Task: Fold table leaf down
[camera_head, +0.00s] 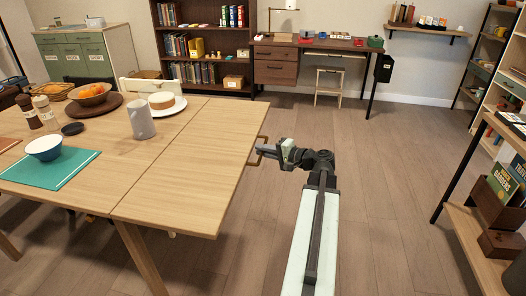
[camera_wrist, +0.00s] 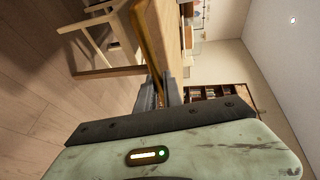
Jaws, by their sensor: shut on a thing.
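The wooden table (camera_head: 90,150) stands at the left in the head view. Its leaf (camera_head: 195,155) on the right side is raised and level with the main top, past a seam line. A small handle (camera_head: 262,150) sticks out from the leaf's right edge. My gripper (camera_head: 264,150) is at this handle, coming from the right, and is shut on it. In the wrist view the leaf's edge (camera_wrist: 150,40) runs up from my gripper (camera_wrist: 160,92).
Floor (camera_head: 370,170) is clear right of the table; a shelf (camera_head: 470,240) stands further right.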

